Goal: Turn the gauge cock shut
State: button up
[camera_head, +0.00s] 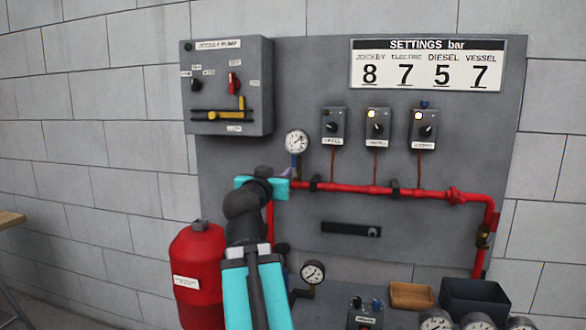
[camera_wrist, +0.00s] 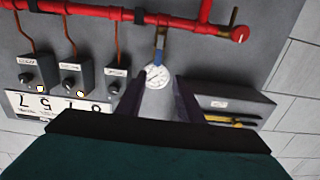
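The small white pressure gauge (camera_head: 297,142) stands above the left end of the red pipe. Under it is the gauge cock with a blue lever (camera_head: 294,161), partly hidden by my gripper (camera_head: 284,174). In the wrist view, which is upside down, the gauge dial (camera_wrist: 157,76) shows between the two dark fingers of my gripper (camera_wrist: 159,80). The blue lever (camera_wrist: 160,48) lies in line with the stem, between the dial and the brass fitting (camera_wrist: 161,32) at the pipe. The fingers are apart with nothing held; contact with the lever cannot be told.
The red pipe (camera_head: 375,190) runs right across the grey panel. The jockey pump box (camera_head: 227,87) is at upper left, and several switch boxes (camera_head: 377,127) are right of the gauge. A red tank (camera_head: 196,262) stands beside my arm. A second gauge (camera_head: 313,272) sits lower.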

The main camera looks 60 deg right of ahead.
jog(key=shift+s+d+r+p, duration=0.15)
jog(key=shift+d+p, duration=0.15)
jog(key=shift+d, duration=0.05)
jog(key=p, duration=0.9)
send_near(295, 160)
jog(key=p, duration=0.1)
jog(key=d+p, duration=0.1)
jog(key=p, duration=0.1)
jog(key=shift+w+r, duration=0.15)
jog(key=shift+w, duration=0.05)
dwell(0.4)
jog(key=shift+w+d+p, duration=0.15)
jog(key=shift+d+p, duration=0.25)
jog(key=shift+p, duration=0.8)
jog(key=shift+f+p+x, duration=0.2)
jog(key=shift+p+x, duration=0.55)
jog(key=shift+x, duration=2.1)
jog(key=shift+c, duration=0.6)
grip_shut()
